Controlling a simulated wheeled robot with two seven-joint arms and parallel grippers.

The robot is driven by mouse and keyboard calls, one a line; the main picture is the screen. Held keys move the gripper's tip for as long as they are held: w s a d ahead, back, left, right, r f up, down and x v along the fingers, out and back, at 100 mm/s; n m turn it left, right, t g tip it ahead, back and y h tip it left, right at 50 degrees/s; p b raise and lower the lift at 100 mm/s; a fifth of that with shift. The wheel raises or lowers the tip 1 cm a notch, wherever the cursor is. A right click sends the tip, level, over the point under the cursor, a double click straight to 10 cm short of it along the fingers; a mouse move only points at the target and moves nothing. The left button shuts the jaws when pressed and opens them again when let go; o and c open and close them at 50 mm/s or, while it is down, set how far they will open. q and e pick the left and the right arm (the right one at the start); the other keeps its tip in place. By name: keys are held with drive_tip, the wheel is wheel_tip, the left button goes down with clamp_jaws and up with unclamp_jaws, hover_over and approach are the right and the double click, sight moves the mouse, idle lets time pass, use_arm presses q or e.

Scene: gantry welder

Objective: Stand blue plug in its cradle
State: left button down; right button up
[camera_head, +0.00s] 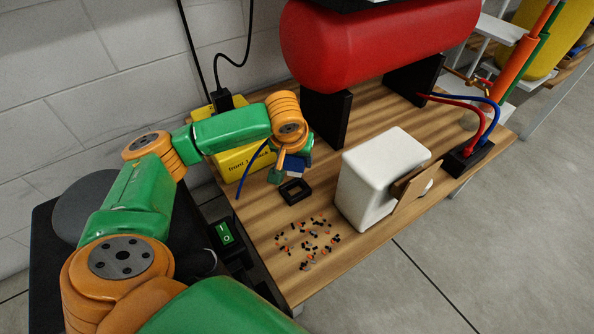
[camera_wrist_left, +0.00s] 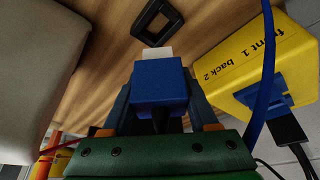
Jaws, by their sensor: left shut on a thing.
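The blue plug (camera_wrist_left: 160,88) has a white tip and is held between the fingers of my left gripper (camera_wrist_left: 160,112). In the head view the plug (camera_head: 295,165) shows under my left gripper (camera_head: 284,162), partly hidden by the wrist. The cradle appears to be the black square frame (camera_head: 295,191) on the wooden table, just below and in front of the plug. It also shows in the left wrist view (camera_wrist_left: 157,22), beyond the plug's white tip. The plug is apart from the frame and above the table. My right gripper is not in view.
A yellow box (camera_head: 240,162) marked front 1, back 2 stands behind my left gripper, with a blue cable beside it. A white block (camera_head: 378,178) stands to the right. Small black and orange bits (camera_head: 309,243) lie in front. A red tank (camera_head: 380,38) is at the back.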

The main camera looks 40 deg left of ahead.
sight(296, 172)
use_arm(q)
wheel_tip(296, 172, down, 4)
drive_tip(key=shift+f+b, duration=0.2)
drive_tip(key=shift+b, duration=0.8)
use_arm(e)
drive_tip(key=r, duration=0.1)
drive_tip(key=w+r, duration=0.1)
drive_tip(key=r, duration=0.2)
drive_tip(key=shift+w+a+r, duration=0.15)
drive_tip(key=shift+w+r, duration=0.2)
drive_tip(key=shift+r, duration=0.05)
use_arm(q)
drive_tip(key=shift+f, duration=0.55)
drive_tip(key=shift+c, duration=0.8)
unclamp_jaws()
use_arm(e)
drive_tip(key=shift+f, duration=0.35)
